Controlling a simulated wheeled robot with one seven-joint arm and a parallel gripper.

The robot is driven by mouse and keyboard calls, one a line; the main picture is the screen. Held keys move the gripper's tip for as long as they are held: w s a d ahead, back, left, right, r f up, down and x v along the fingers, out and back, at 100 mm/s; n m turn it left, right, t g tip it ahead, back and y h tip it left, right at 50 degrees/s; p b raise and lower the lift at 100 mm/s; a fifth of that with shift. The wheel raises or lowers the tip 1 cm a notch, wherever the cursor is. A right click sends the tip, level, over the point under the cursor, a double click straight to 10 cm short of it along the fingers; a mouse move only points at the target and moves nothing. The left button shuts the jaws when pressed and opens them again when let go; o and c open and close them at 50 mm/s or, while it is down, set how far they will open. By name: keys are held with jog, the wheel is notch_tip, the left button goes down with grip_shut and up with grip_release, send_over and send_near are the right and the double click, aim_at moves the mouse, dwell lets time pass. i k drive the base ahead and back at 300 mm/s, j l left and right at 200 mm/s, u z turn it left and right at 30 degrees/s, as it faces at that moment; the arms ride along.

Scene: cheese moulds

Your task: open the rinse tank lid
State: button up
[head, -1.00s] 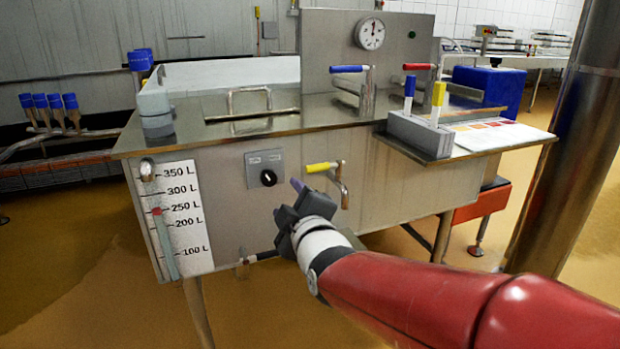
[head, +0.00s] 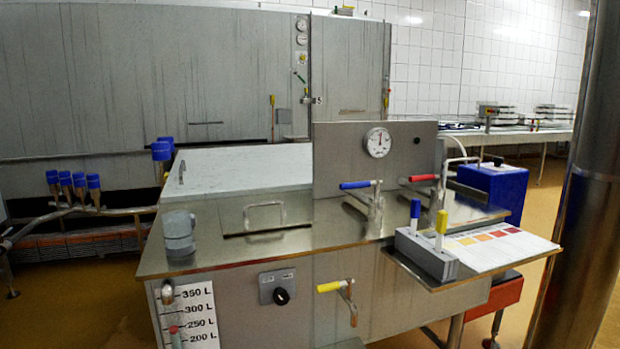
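The rinse tank lid (head: 236,216) appears to be the flat steel panel set in the steel top, left of the upright gauge panel. It looks shut and lies level with the top. My gripper and my red arm do not show in the head view now.
A grey cylindrical fitting (head: 179,234) stands left of the lid. Blue-handled (head: 356,184) and red-handled (head: 420,178) valves are to its right. A yellow-handled tap (head: 330,287) and black knob (head: 281,296) are on the front. A marker holder (head: 428,256) sits on the right shelf.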

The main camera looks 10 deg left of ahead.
aim_at(204, 173)
jog(key=j, duration=0.9)
jog(key=i+j+u, duration=0.1)
jog(key=j, duration=1.65)
jog(key=i+j, duration=0.15)
jog(key=j, duration=0.25)
jog(key=i+j+u, duration=0.1)
jog(key=j, duration=0.3)
jog(key=i+j, duration=0.25)
jog(key=i+j+u, duration=0.1)
jog(key=j, duration=0.4)
jog(key=i, duration=0.1)
